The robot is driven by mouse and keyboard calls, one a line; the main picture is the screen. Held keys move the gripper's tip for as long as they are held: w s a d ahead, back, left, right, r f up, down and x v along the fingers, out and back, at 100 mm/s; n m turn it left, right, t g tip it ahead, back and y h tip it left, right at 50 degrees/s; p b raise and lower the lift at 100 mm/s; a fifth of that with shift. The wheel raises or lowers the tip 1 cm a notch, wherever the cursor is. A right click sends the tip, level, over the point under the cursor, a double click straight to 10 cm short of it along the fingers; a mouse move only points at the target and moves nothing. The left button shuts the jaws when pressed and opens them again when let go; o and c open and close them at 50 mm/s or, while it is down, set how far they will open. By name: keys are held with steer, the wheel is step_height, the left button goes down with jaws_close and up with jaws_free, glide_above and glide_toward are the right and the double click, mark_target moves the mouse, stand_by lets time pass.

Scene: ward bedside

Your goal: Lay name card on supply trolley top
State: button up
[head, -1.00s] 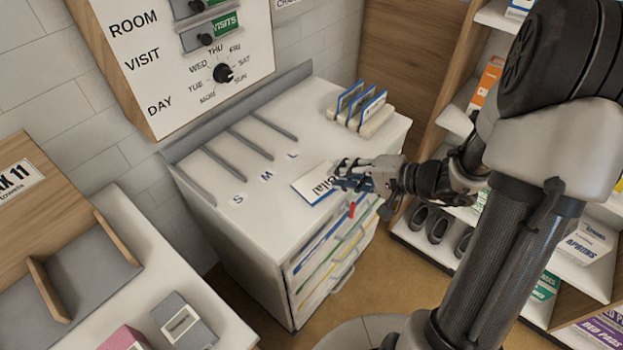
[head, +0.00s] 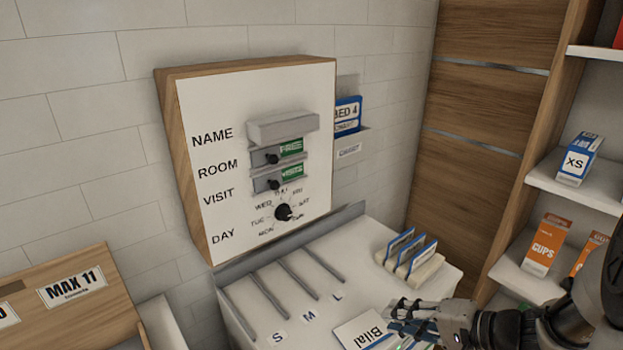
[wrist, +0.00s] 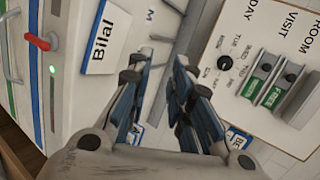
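The name card (head: 362,332), white with "Bilal" in black and a blue edge, lies on the white supply trolley top (head: 352,272), near the front, right of the S, M and L labels. It also shows in the wrist view (wrist: 103,40), lying on the top close to its edge. My gripper (head: 398,318) is just right of the card in the head view. In the wrist view my gripper (wrist: 160,68) has its fingers apart with nothing between them, and the card is beside them, clear of the grip. The card's lower part is cut off in the head view.
A holder (head: 428,270) with upright blue-edged cards stands at the trolley's back right. Grey strips (head: 318,277) divide the top's left part. The wall board (head: 240,200) has an empty-looking NAME ledge (head: 283,130). Shelves (head: 575,185) with boxes stand at right.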

steer(key=s+a+r+n+g+h, duration=0.1)
steer(key=s+a+r+n+g, duration=0.4)
steer(key=s+a, duration=0.5)
steer(key=s+d+r+n+h, duration=0.1)
steer(key=s+r+n+h, duration=0.1)
steer(key=s+h, duration=0.1)
steer(key=s+d+r+n+t+h, duration=0.1)
steer(key=s+d+r+h, duration=0.1)
steer(key=s, duration=0.4)
steer(key=r+h, duration=0.1)
steer(key=h, duration=0.1)
steer(key=shift+s+d+n+h, duration=0.25)
steer(key=shift+d+n+h, duration=0.05)
steer(key=shift+n, duration=0.1)
